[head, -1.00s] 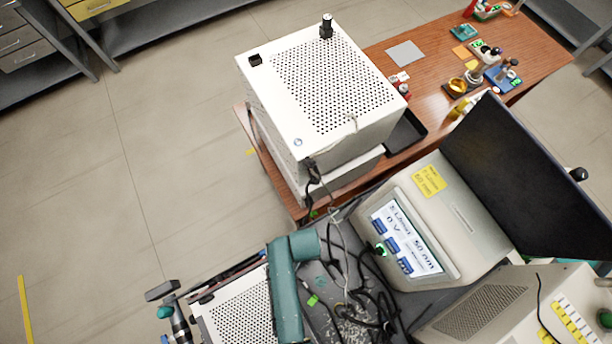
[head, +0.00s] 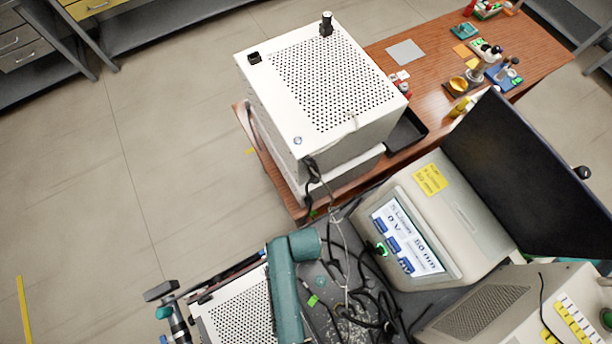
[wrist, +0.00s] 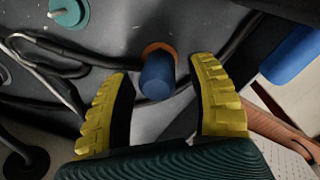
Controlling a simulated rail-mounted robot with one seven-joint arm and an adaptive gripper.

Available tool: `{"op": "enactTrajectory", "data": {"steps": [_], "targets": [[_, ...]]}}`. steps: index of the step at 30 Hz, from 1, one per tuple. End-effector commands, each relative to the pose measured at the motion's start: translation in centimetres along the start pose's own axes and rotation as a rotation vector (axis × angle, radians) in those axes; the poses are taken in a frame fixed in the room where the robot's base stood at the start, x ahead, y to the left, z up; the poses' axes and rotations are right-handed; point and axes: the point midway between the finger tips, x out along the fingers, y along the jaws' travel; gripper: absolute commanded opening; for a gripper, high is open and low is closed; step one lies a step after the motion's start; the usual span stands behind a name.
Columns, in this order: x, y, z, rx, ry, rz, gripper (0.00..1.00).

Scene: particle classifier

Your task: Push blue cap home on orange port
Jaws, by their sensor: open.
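In the wrist view my gripper (wrist: 165,100) is open, with its two yellow ribbed fingers spread apart. A blue cap (wrist: 157,77) stands between the fingertips, with a gap on both sides. An orange ring, the orange port (wrist: 159,49), shows at the far end of the cap. The cap hides part of the port, so I cannot tell how deeply it is seated. I cannot make out the cap, the port or my gripper's fingers in the head view.
Another blue cylinder (wrist: 290,55) is at the right of the wrist view. A teal round fitting (wrist: 69,12) is at upper left. Black cables (wrist: 55,55) run along the left. In the head view a grey instrument with a screen (head: 410,240) and a white perforated box (head: 320,90) stand nearby.

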Motion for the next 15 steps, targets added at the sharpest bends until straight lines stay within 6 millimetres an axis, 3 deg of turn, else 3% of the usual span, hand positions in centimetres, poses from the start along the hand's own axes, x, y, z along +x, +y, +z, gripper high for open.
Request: {"op": "enactTrajectory", "data": {"steps": [9, 15], "targets": [[-7.7, 0.0, 0.0, 0.000, 0.003, -0.001, 0.58], [-10.4, 0.0, 0.1, 0.000, 0.000, 0.000, 0.58]]}}
